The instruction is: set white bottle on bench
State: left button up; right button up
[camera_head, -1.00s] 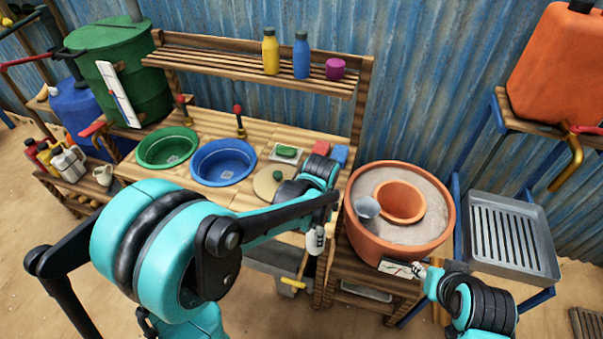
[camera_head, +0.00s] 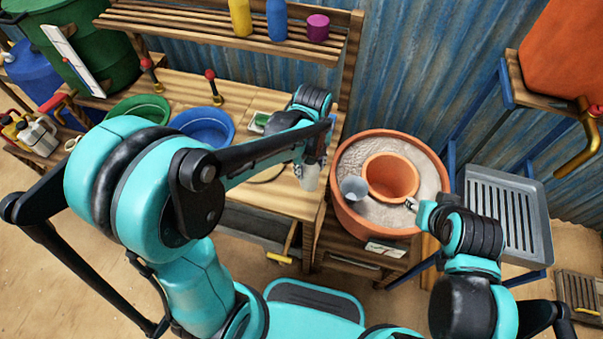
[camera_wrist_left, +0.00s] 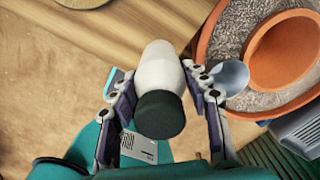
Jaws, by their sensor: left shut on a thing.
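My left gripper (camera_head: 309,160) is shut on the white bottle (camera_head: 310,179), near the right end of the wooden bench (camera_head: 285,199). In the left wrist view, the white bottle (camera_wrist_left: 160,68) is between the two fingers, its dark green cap toward the camera. Wood shows behind it. I cannot tell whether its base touches the bench. My right gripper (camera_head: 411,204) is at the right side of the clay pot; its fingers are too small to tell open from shut.
A large clay pot (camera_head: 345,215) with sand, an inner pot (camera_head: 390,180) and a grey cup (camera_head: 354,188) stands right of the bench. Blue (camera_head: 203,128) and green (camera_head: 139,108) basins are set into the bench. A shelf (camera_head: 190,32) is behind. A metal tray (camera_head: 510,218) stands at right.

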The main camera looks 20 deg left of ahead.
pick_arm(q)
jog(key=shift+w+a+f, duration=0.25)
jog(key=shift+a+f, duration=0.15)
jog(key=shift+a, duration=0.15)
jog(key=shift+w+a+f, duration=0.25)
jog(key=shift+a+f, duration=0.15)
jog(key=shift+a, duration=0.15)
notch_tip(320, 180, down, 4)
jog(key=shift+b, duration=1.2)
jog(key=shift+r, duration=0.1)
jog(key=o, duration=1.4)
